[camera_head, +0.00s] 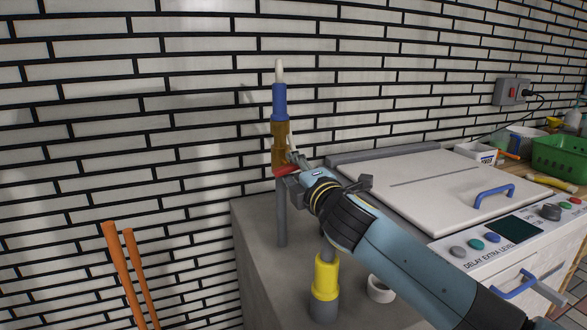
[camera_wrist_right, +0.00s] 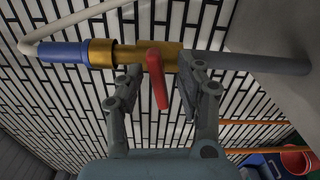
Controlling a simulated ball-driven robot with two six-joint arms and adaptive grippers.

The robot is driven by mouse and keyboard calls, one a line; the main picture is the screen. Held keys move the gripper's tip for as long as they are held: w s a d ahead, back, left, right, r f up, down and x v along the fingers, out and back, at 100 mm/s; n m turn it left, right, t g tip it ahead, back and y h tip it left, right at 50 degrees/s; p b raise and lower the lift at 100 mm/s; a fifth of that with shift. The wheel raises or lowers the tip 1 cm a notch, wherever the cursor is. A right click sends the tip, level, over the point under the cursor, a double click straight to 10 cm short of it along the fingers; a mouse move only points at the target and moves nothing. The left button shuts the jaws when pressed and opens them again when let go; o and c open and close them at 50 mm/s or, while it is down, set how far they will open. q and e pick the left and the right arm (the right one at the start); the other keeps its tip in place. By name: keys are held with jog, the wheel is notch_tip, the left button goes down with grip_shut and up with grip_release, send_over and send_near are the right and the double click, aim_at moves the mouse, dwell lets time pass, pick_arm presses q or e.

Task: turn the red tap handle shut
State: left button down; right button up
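The red tap handle (camera_wrist_right: 157,80) sits on a brass valve (camera_wrist_right: 170,52) in the wrist view, lying crosswise to the pipe line. In the head view, the red handle (camera_head: 286,171) shows low on the upright brass part (camera_head: 280,143), partly behind my gripper. My right gripper (camera_head: 291,168) is at the handle. In the wrist view, its two fingers (camera_wrist_right: 162,78) are spread on either side of the handle, with visible gaps; contact cannot be told. My left gripper is not in view.
A grey pipe (camera_head: 282,220) rises from the grey counter (camera_head: 256,232), with a blue sleeve (camera_head: 279,102) above the brass. A yellow-and-grey fitting (camera_head: 325,285) and white ring (camera_head: 381,289) stand nearby. A white-lidded machine (camera_head: 430,190) is right; the tiled wall is behind.

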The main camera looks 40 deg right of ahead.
jog(key=v, duration=1.1)
jog(key=shift+n, duration=0.8)
jog(key=b+x, duration=0.1)
jog(key=x, duration=0.3)
jog(key=b+x, duration=0.2)
jog(key=x, duration=0.2)
jog(key=b+x, duration=0.2)
jog(key=x, duration=0.2)
jog(key=shift+w+a, duration=0.15)
jog(key=shift+a, duration=0.2)
jog(key=shift+c, duration=0.4)
grip_shut()
